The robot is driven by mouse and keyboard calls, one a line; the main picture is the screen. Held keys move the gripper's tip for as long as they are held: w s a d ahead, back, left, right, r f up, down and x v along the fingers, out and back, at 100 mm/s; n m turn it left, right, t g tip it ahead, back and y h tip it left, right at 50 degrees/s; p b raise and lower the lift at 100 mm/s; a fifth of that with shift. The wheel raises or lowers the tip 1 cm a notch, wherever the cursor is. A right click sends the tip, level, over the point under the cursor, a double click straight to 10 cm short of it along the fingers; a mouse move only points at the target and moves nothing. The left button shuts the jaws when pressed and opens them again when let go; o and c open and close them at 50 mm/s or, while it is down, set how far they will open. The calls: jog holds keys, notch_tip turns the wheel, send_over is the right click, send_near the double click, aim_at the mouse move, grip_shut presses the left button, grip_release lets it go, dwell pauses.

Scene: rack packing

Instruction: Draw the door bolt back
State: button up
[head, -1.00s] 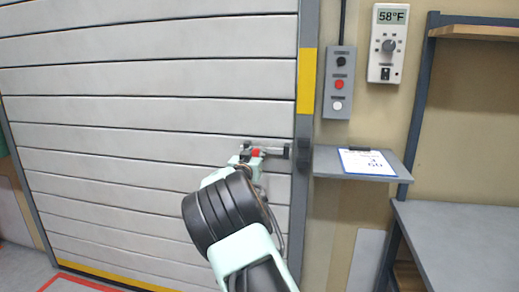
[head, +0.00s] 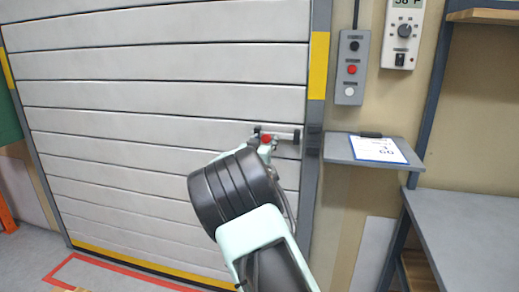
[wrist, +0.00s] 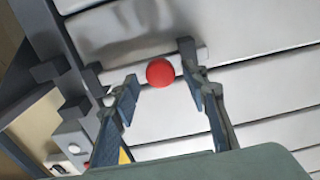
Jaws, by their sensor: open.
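The door bolt is a pale bar (head: 284,136) with a red knob (head: 266,139), mounted across the right edge of the white slatted door (head: 170,95). In the wrist view the red knob (wrist: 160,72) lies between the tips of my open gripper (wrist: 160,84), with a finger on either side. The bar (wrist: 115,76) runs behind it toward dark blocks on the door frame. I cannot tell whether the fingers touch the knob, or how far the bar's end sits in the frame. In the head view my arm hides most of my gripper (head: 263,147).
Right of the door stands a grey frame post (head: 313,190) with a dark catch (head: 313,139). A small shelf (head: 340,149) with a clipboard (head: 378,149) juts out beside it. A button box (head: 351,67) hangs above. A grey workbench (head: 460,215) stands at right.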

jog(key=v, duration=0.9)
jog(key=shift+s, duration=0.25)
